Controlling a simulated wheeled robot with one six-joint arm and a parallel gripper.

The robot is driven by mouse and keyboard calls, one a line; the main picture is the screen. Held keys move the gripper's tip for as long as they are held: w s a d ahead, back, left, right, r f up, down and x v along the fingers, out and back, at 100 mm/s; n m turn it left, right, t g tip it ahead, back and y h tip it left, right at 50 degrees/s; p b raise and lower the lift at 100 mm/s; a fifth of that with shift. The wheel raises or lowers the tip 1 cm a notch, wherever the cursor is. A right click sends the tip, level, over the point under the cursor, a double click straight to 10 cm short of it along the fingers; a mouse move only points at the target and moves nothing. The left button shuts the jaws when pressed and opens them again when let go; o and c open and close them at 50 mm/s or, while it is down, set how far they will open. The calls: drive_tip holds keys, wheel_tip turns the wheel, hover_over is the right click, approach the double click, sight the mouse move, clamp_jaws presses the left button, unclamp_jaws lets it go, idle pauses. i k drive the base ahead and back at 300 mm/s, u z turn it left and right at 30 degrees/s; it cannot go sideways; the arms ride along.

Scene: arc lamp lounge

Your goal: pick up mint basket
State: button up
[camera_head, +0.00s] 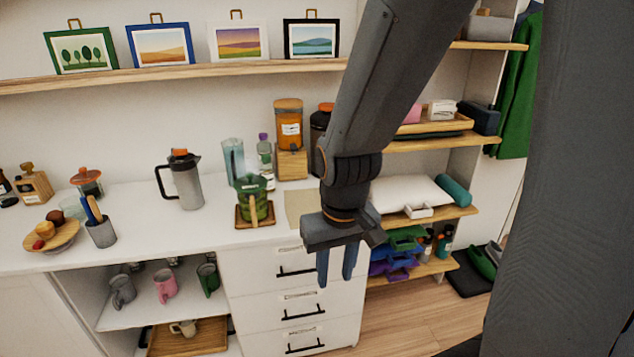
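I cannot make out a thing that is clearly a mint basket. A green container (253,197) with a pale label stands on a small wooden tray (268,221) on the white counter; I cannot tell whether it is a basket. My gripper (336,277) points down in front of the counter's right end and the drawers, right of the green container and apart from it. Its two blue-grey fingers are spread with a gap between them, and nothing shows in the gap. My arm hides part of the shelves behind.
Mugs, including a pink mug (165,285), sit below. Right shelves hold purple and green bins and a teal roll (455,189). Wooden floor (410,318) is open at lower right.

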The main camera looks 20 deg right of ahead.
sight(251, 188)
drive_tip(key=z, duration=0.35)
drive_tip(key=i, duration=1)
